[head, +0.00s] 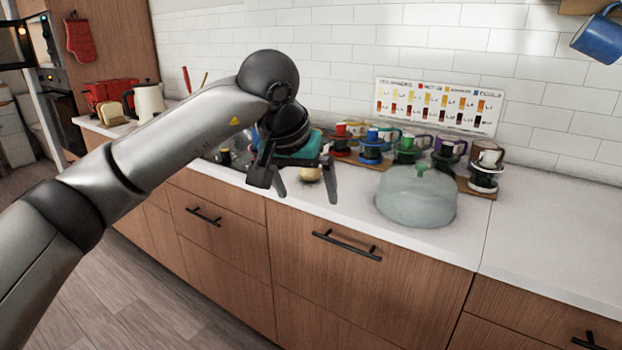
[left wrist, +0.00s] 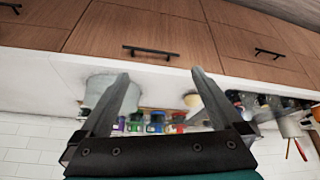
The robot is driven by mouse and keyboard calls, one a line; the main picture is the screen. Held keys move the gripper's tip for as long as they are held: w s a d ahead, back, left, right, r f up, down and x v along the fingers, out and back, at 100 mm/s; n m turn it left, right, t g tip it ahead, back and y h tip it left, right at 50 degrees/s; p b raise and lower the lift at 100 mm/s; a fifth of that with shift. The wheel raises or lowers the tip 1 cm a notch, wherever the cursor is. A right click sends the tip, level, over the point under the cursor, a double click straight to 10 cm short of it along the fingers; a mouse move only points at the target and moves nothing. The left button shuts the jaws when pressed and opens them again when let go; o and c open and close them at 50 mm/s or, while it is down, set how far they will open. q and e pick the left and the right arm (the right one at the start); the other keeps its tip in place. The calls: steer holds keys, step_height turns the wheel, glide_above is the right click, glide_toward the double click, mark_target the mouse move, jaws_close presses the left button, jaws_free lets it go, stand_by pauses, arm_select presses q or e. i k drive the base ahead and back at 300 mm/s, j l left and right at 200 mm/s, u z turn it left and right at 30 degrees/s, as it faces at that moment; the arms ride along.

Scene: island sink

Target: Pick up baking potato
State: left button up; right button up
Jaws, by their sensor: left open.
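A small pale tan round thing, which looks like the baking potato (head: 311,174), sits on the white counter. In the head view it appears between the fingers of my left gripper (head: 306,197). The gripper is open and empty, with its fingers pointing down over the counter's front edge. In the left wrist view, which is upside down, the potato (left wrist: 192,100) shows beside and partly behind the right-hand finger of the open gripper (left wrist: 160,72). It does not look gripped, and the exact gap to the fingers is unclear. My right gripper is not in view.
A translucent domed cover (head: 417,197) stands on the counter to the right. Several coloured mugs (head: 407,150) stand behind it. A white kettle (head: 150,101) and a red toaster (head: 108,94) are at the left. The counter at far right is clear.

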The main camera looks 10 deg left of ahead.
mark_target(305, 174)
steer(key=i+j, duration=0.1)
steer(key=i, duration=0.35)
steer(key=i+j, duration=0.1)
steer(key=i, duration=0.4)
